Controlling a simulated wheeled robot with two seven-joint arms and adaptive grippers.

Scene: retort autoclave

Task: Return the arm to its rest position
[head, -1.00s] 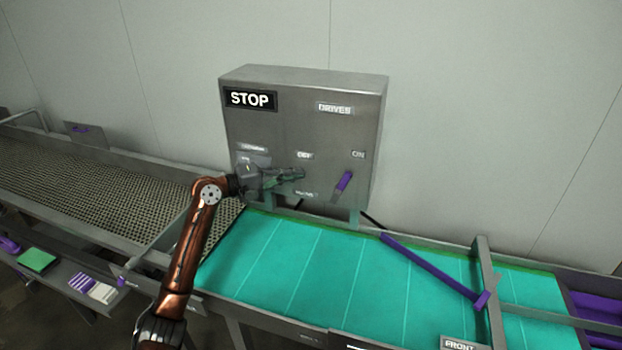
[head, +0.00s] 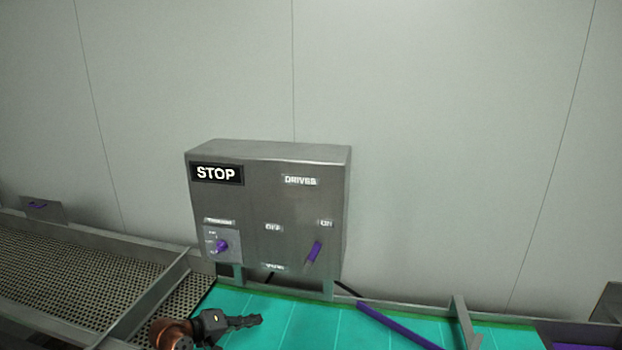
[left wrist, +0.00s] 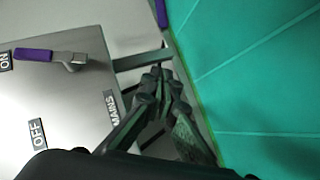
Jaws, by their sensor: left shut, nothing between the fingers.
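My left gripper (head: 246,322) is low in the head view, in front of and below the grey control box (head: 190,200), over the turquoise belt (head: 300,318). Its fingers are shut with nothing between them and it stands apart from the box. In the left wrist view the closed fingers (left wrist: 165,85) point between the box and the belt. The purple-handled drives lever (head: 314,252) leans toward the ON label, and it also shows in the left wrist view (left wrist: 40,55). My right gripper is not in view.
A purple knob (head: 221,246) sits at the box's lower left. A mesh conveyor (head: 80,265) runs at the left. A purple bar (head: 395,325) lies across the belt at the right. The wall above the box is clear.

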